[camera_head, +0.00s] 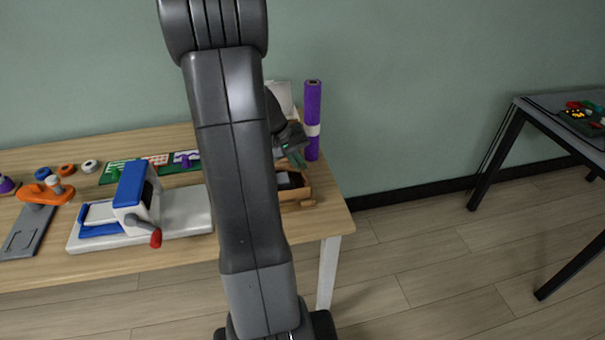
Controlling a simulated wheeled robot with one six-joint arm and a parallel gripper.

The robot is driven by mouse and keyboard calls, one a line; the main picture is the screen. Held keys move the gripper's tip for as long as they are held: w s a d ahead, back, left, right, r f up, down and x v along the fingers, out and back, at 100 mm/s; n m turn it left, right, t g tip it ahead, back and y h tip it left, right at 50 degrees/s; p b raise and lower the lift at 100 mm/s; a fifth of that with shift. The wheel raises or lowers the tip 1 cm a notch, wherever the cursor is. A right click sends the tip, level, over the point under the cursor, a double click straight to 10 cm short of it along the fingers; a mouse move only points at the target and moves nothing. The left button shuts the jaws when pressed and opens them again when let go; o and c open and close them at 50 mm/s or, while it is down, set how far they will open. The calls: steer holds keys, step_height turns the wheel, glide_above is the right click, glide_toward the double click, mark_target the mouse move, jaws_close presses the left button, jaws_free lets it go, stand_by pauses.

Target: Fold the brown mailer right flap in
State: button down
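The brown mailer (297,194) is a small open box near the right end of the wooden table. My arm hides its left part, and something dark (291,180) shows inside it. A small piece of brown card juts out at its lower right corner; I cannot tell which flap it is. My gripper (298,159) is just above the back of the mailer, partly hidden behind my own arm. Its fingertips are small and dark here, so I cannot tell whether they are open or shut or touch the mailer.
A purple roll (312,120) with a white band stands upright behind the mailer. A white and blue device (135,200) with a red-knobbed crank lies left of my arm. Orange parts (45,191) and green boards (122,171) are farther left. A second table (545,112) stands at right.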

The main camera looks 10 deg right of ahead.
steer(key=h+b, duration=0.1)
steer(key=b, duration=0.2)
steer(key=a+f+h+b, duration=0.1)
steer(key=h+b, duration=0.1)
steer(key=b, duration=0.1)
steer(key=shift+a+f+h, duration=0.15)
steer(key=shift+f+h, duration=0.1)
steer(key=shift+h, duration=0.05)
steer(key=shift+a+h+b, duration=0.15)
steer(key=shift+h+b, duration=0.45)
steer(key=shift+b, duration=0.2)
steer(key=shift+r, duration=0.1)
steer(key=c, duration=1.7)
jaws_free()
steer(key=p+v, duration=0.1)
steer(key=v, duration=1.3)
steer(key=shift+s+a+f, duration=0.1)
steer(key=shift+s+f, duration=0.05)
steer(key=shift+f, duration=0.1)
steer(key=shift+p, duration=0.35)
